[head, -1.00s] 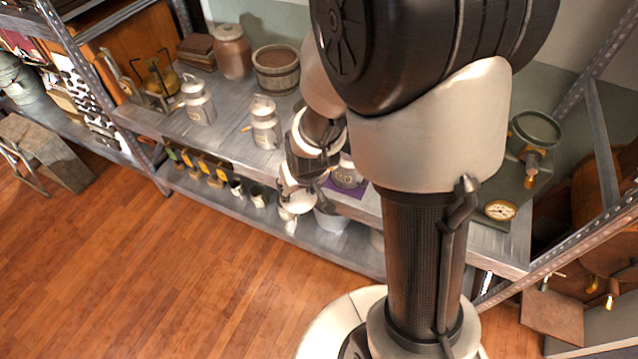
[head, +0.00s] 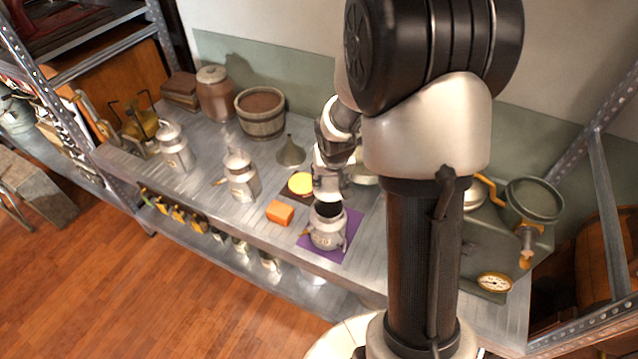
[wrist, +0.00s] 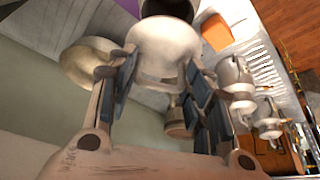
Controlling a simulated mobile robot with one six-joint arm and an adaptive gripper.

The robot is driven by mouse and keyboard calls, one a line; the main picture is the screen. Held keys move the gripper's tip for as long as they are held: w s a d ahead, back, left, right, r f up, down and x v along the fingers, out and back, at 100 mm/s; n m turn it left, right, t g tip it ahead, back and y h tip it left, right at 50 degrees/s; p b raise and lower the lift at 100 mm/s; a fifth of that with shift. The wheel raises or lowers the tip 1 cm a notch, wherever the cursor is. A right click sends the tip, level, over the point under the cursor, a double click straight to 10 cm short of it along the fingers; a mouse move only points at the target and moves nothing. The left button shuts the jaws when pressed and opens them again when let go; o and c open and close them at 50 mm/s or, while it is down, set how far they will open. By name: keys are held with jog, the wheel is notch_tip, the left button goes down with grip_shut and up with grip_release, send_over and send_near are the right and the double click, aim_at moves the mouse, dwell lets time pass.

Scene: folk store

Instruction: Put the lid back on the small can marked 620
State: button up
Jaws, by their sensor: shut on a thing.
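The small can (head: 327,230) stands upright on a purple mat (head: 303,239) near the shelf's front edge. Its dark mouth is open, and its marking is too small to read surely. My gripper (head: 328,178) is just behind and above that mouth. In the wrist view my gripper (wrist: 163,82) is shut on the pale, rounded lid (wrist: 165,42). The can's dark mouth (wrist: 168,8) shows just past the lid, at the top edge. The lid is not seated on the can; the exact gap between them is unclear.
An orange block (head: 280,212) and a yellow disc (head: 300,183) lie left of the can. A funnel (head: 290,152) stands behind. Two similar cans (head: 241,180) (head: 174,150) stand farther left. A green scale-like device (head: 500,240) is at right.

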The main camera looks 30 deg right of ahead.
aim_at(330, 190)
jog(key=shift+f+b, duration=2.4)
jog(key=shift+f, duration=0.4)
jog(key=shift+f+b, duration=0.35)
jog(key=shift+b, duration=0.05)
jog(key=shift+f+b, duration=0.2)
jog(key=shift+b, duration=0.4)
jog(key=o, duration=1.2)
jog(key=shift+o, duration=0.4)
jog(key=o, duration=0.4)
jog(key=shift+o, duration=0.2)
jog(key=shift+r, duration=0.1)
